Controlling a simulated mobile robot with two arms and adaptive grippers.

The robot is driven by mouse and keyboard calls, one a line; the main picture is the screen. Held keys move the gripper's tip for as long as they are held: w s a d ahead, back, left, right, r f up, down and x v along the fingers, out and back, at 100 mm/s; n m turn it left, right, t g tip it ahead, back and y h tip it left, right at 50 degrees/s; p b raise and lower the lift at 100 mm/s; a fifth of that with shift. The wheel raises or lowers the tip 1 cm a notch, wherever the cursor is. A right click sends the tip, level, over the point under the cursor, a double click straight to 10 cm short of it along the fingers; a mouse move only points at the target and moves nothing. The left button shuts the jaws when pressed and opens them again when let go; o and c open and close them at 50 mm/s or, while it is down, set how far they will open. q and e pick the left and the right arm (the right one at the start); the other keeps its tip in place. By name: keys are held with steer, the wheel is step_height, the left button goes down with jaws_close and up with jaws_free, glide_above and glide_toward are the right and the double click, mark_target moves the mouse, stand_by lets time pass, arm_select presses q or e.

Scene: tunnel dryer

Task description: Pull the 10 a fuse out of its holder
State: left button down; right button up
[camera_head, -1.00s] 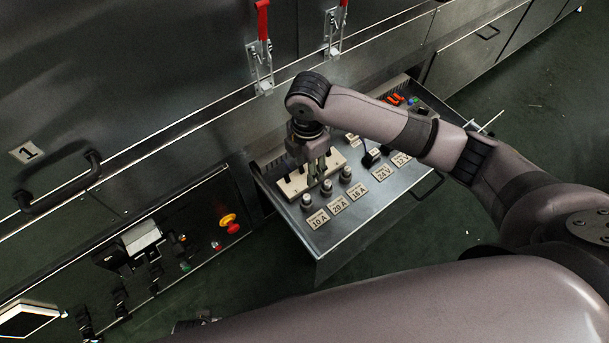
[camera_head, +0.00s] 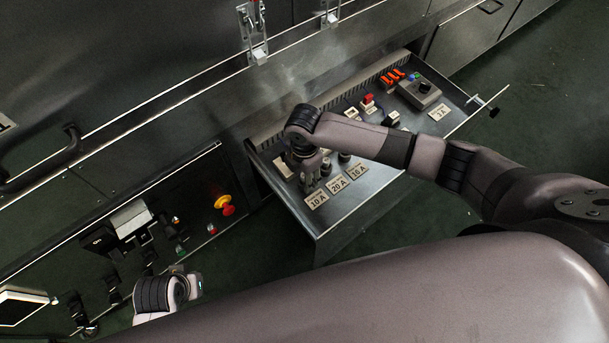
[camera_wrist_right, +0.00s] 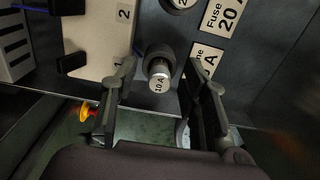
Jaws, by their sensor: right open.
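The 10 A fuse (camera_wrist_right: 160,78) is a pale-capped cylinder standing in a dark round holder (camera_wrist_right: 160,56) in the right wrist view. My right gripper (camera_wrist_right: 162,92) is open, with one finger on each side of the fuse. Gaps show between the cap and both fingers. In the head view my right gripper (camera_head: 311,184) is over the 10 A position, just behind the 10 A label (camera_head: 317,201), and hides most of the fuse. A joint of my left arm (camera_head: 160,295) shows at lower left; its fingers are not visible.
The 20 A label (camera_head: 337,186) and 16 A label (camera_head: 356,171) sit beside the 10 A one, with their fuses behind. A pale numbered block (camera_wrist_right: 100,40) stands close to one finger. A red-yellow knob (camera_head: 224,204) is on the panel at left.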

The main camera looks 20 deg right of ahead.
steer(key=shift+f, duration=0.15)
jaws_close()
stand_by(0.9)
